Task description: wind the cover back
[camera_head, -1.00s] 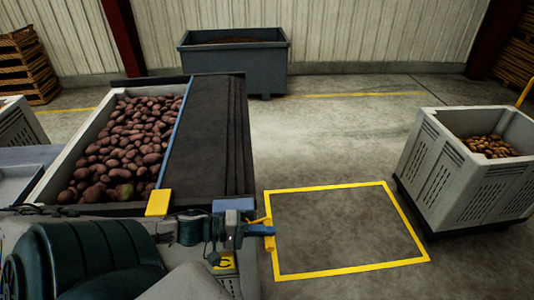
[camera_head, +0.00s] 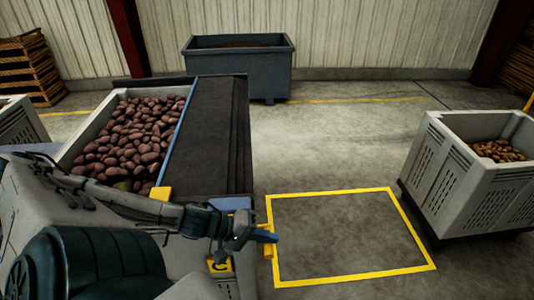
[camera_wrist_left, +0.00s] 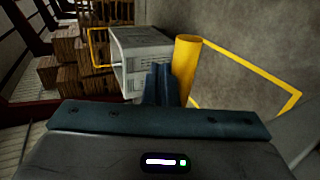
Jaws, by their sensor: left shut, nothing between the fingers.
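The cover (camera_head: 208,135) is a dark sheet with a blue leading edge (camera_head: 175,135). It lies over the right part of the potato-filled box, and the left part is uncovered. A yellow crank handle (camera_head: 268,251) is at the box's near right corner, partly hidden by my left gripper (camera_head: 268,237). In the left wrist view the handle is an upright yellow cylinder (camera_wrist_left: 186,68) just right of the shut fingers (camera_wrist_left: 162,84). The fingers are beside it, not around it; whether they touch cannot be told. My right gripper is not in view.
Potatoes (camera_head: 125,140) fill the open part of the box. A yellow-outlined floor area (camera_head: 345,235) to the right is empty. A grey slatted crate (camera_head: 440,175) with potatoes stands at the right. A dark bin (camera_head: 238,68) stands at the back wall.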

